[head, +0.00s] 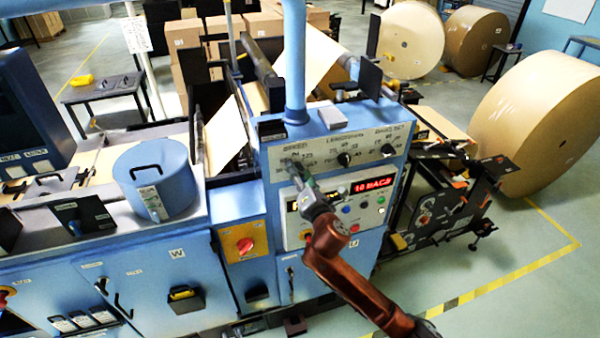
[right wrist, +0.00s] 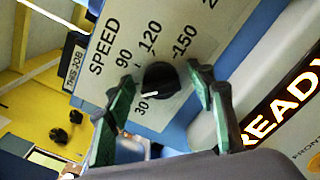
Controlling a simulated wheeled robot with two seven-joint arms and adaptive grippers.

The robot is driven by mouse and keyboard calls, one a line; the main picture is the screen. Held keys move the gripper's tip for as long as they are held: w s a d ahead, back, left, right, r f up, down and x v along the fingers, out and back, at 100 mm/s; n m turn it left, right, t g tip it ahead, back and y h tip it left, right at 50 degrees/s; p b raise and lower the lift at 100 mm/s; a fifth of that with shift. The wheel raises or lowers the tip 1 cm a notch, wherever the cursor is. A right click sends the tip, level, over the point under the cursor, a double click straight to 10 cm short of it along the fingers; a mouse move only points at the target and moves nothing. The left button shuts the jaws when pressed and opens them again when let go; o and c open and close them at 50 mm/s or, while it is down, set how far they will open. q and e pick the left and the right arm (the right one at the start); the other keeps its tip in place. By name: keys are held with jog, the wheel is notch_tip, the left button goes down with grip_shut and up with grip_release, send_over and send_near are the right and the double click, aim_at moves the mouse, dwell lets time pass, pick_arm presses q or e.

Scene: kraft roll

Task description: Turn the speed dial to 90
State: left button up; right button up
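The speed dial (right wrist: 160,79) is a round black knob on a pale panel (right wrist: 190,18) marked SPEED, with 30, 90, 120 and 150 readable around it. Its white pointer mark is at the lower left, toward 30. My right gripper (right wrist: 163,77) is open, with one green-padded finger on each side of the dial and gaps between them and the knob. Whether the fingertips reach past its face is unclear. In the head view my right gripper (head: 297,174) is in front of the dial and mostly hides it. My left gripper is out of view.
Two more black dials sit to the right, the middle one (head: 344,159) and the right one (head: 388,150). A lit red display (head: 371,186) and several coloured buttons are below. A blue post (head: 295,60) rises above the panel.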

jog(key=c, duration=1.1)
jog(key=shift+c, duration=0.2)
jog(key=shift+m, duration=0.3)
jog(key=m+p, duration=0.1)
jog(key=m, duration=0.2)
jog(key=shift+f, duration=0.1)
jog(key=m+p, duration=0.1)
jog(key=m, duration=0.4)
jog(key=shift+d+f, duration=0.1)
jog(key=shift+f, duration=0.05)
jog(key=o, duration=1.2)
jog(key=shift+c, duration=0.2)
